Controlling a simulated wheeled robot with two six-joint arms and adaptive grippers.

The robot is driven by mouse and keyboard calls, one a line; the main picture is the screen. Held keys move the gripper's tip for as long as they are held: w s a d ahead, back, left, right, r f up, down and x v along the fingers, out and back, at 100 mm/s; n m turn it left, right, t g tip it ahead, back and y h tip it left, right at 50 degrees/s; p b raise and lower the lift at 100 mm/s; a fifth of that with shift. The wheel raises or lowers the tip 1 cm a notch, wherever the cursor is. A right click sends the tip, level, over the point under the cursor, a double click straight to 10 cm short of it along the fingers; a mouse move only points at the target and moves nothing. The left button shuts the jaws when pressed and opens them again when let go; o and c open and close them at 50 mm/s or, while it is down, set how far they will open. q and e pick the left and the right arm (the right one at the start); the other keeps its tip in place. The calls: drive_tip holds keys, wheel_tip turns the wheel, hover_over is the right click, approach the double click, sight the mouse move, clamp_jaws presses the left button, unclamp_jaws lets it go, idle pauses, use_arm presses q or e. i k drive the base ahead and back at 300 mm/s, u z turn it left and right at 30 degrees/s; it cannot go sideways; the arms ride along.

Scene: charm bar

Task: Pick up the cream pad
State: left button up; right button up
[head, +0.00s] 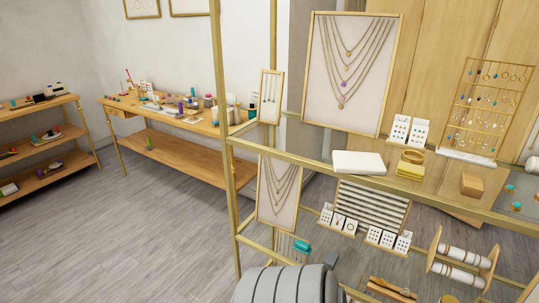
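The cream pad (359,163) is a flat, pale, rounded rectangular block. It lies flat on the upper glass shelf (315,154) of a brass-framed display, near the shelf's front edge. It is in full view and nothing lies on it. Neither of my grippers shows in the head view.
White earring stands (409,131), a gold bangle on a yellow block (411,163) and an earring rack (486,108) stand right of the pad. A necklace board (349,72) rises behind it. A brass post (222,100) stands left. The shelf left of the pad is clear.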

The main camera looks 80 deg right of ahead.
sight(346, 163)
drive_tip(key=u, duration=0.25)
drive_tip(key=k, duration=1.25)
drive_tip(key=z, duration=1.15)
